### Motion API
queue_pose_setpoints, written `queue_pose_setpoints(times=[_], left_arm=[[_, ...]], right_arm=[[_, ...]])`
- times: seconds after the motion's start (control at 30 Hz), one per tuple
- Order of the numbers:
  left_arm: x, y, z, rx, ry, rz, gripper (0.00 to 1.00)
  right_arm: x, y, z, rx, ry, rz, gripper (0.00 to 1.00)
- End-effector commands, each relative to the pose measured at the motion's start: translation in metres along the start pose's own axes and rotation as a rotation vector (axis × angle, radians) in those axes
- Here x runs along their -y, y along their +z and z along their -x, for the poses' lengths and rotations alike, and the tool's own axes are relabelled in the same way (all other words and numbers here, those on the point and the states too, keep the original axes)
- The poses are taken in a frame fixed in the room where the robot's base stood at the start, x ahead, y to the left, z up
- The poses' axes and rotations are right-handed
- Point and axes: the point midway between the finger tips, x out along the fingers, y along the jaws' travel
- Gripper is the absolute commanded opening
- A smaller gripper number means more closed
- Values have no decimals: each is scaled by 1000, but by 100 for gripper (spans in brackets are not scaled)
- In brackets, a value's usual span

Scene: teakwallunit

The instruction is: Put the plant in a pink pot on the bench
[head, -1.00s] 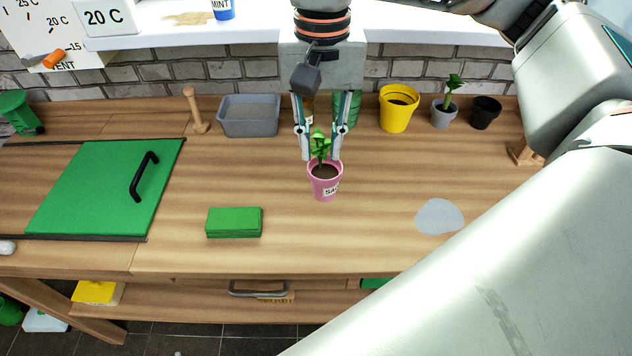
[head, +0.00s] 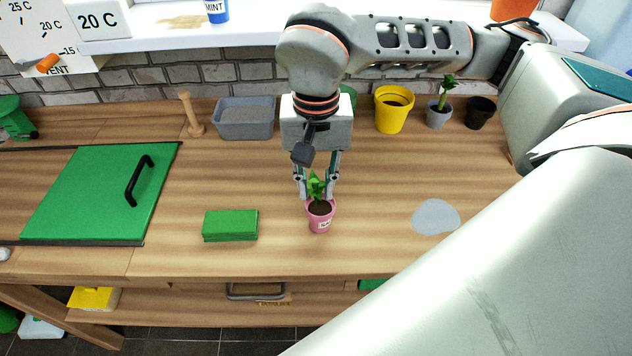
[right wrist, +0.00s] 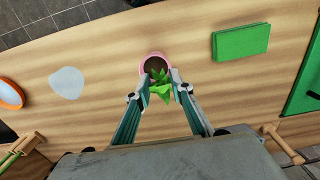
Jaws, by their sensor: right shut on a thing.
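The pink pot (head: 320,222) holds dark soil and a small green plant (head: 316,187), and has a white label on its front. It is upright over the middle of the wooden bench (head: 370,250), near the front edge; I cannot tell whether its base touches the bench. My right gripper (head: 318,194) comes from above and behind, its fingers closed on the plant at the pot's top. In the right wrist view the pink pot (right wrist: 152,66) and leaves show between the fingertips (right wrist: 160,80). My left gripper is not in view.
A green block stack (head: 230,225) lies left of the pot, a pale flat disc (head: 436,217) to the right. A grey tray (head: 245,122), yellow pot (head: 393,112), grey pot (head: 438,114) and black pot (head: 479,112) stand at the back. Bench between them is clear.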

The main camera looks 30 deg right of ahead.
Motion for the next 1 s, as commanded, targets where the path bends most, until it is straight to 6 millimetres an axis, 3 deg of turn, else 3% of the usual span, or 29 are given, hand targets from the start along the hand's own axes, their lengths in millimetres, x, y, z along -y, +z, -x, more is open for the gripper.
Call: queue_pose_setpoints(times=[0.1, 0.13, 0.2, 0.67, 1.0], left_arm=[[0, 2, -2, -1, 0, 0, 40], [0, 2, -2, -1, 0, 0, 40], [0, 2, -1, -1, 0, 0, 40], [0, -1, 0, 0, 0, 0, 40], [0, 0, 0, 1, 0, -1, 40]], right_arm=[[0, 0, -4, 0, 0, -1, 0], [0, 0, -4, 0, 0, -1, 24], [0, 0, -3, 0, 0, -1, 39], [0, -1, 5, -2, -2, 0, 39], [1, -1, 69, -5, -3, -1, 39]])
